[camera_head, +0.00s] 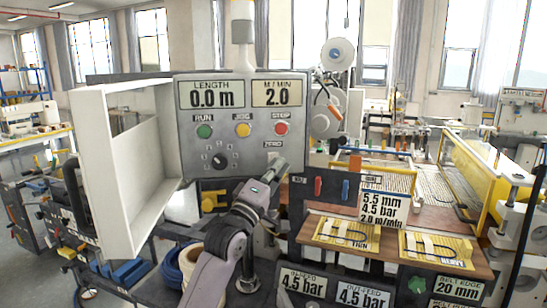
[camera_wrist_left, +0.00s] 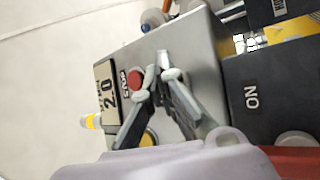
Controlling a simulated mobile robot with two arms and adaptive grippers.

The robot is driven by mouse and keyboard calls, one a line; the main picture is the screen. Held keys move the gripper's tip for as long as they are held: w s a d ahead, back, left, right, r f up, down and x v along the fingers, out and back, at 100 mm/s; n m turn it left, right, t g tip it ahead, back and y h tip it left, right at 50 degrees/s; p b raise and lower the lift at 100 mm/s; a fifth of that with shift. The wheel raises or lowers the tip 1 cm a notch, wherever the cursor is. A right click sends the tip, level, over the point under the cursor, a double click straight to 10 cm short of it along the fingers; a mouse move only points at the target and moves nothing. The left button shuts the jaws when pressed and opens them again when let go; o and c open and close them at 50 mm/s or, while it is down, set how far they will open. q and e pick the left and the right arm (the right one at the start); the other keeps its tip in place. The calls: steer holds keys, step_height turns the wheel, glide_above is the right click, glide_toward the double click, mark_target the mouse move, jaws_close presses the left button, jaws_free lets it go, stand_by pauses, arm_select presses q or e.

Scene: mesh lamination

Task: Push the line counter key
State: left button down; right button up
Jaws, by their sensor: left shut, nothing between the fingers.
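The grey control box (camera_head: 240,150) stands in the middle of the head view. Its length display (camera_head: 210,95) reads 0.0 m. A ZERO label (camera_head: 272,144) sits below the red STOP button (camera_head: 281,128); the key under that label is hidden behind my gripper. My left gripper (camera_head: 277,164) is shut and empty, its tips at the box face just below the label. I cannot tell whether they touch. In the left wrist view, the fingertips (camera_wrist_left: 162,74) show close beside the red STOP button (camera_wrist_left: 135,80). My right gripper is in neither view.
A green RUN button (camera_head: 204,131), a yellow JOG button (camera_head: 243,130) and a black rotary knob (camera_head: 218,160) share the panel. A white open door (camera_head: 105,170) stands left of the box. A wooden shelf (camera_head: 390,243) with yellow plates lies to the right.

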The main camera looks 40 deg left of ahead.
arm_select(q)
steer(key=shift+s+d, duration=0.1)
steer(key=s+d+p, duration=0.2)
steer(key=s+d, duration=0.1)
steer(key=shift+s+d, duration=0.15)
steer(key=shift+s, duration=0.15)
stand_by(0.4)
stand_by(0.6)
